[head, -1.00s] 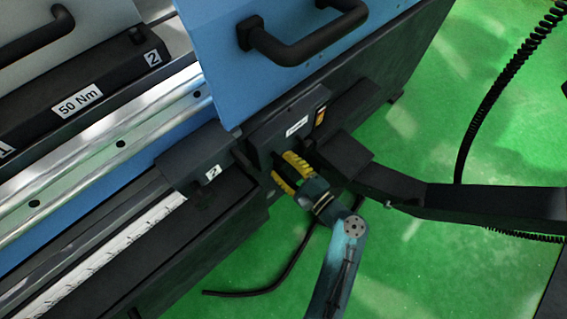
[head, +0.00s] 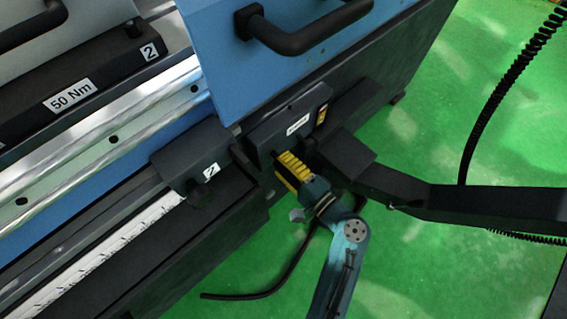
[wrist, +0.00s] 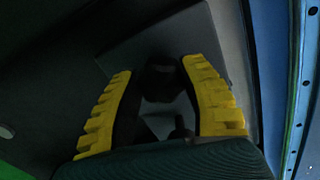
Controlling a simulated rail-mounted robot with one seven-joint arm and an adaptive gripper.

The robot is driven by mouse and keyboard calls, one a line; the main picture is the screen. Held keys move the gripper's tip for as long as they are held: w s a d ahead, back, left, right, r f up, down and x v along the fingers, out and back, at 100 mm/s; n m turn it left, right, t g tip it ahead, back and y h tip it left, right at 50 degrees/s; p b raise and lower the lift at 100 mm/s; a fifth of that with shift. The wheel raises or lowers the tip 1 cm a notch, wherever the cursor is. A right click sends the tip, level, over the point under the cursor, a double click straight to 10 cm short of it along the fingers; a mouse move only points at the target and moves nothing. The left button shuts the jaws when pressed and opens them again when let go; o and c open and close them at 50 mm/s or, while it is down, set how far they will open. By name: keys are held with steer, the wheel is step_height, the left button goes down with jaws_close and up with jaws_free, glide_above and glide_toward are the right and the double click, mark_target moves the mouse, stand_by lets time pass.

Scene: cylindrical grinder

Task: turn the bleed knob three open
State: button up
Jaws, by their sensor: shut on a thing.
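My gripper (head: 283,163), with yellow ribbed fingers, is at the front of a dark box (head: 290,125) with a white label, low on the machine's front. In the wrist view the fingers stand on either side of a dark knob (wrist: 160,82), and my gripper is shut on it. The knob is dim in that view, and its markings and turn angle cannot be read. In the head view the fingers hide the knob.
A black arm-like bracket (head: 400,185) juts out just right of my gripper. A blue door with a black handle (head: 305,30) is above. A block labelled 2 (head: 192,155) is to the left. A black cable (head: 250,295) lies on the green floor.

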steer(key=shift+f, duration=0.1)
steer(key=o, duration=1.2)
steer(key=v, duration=1.2)
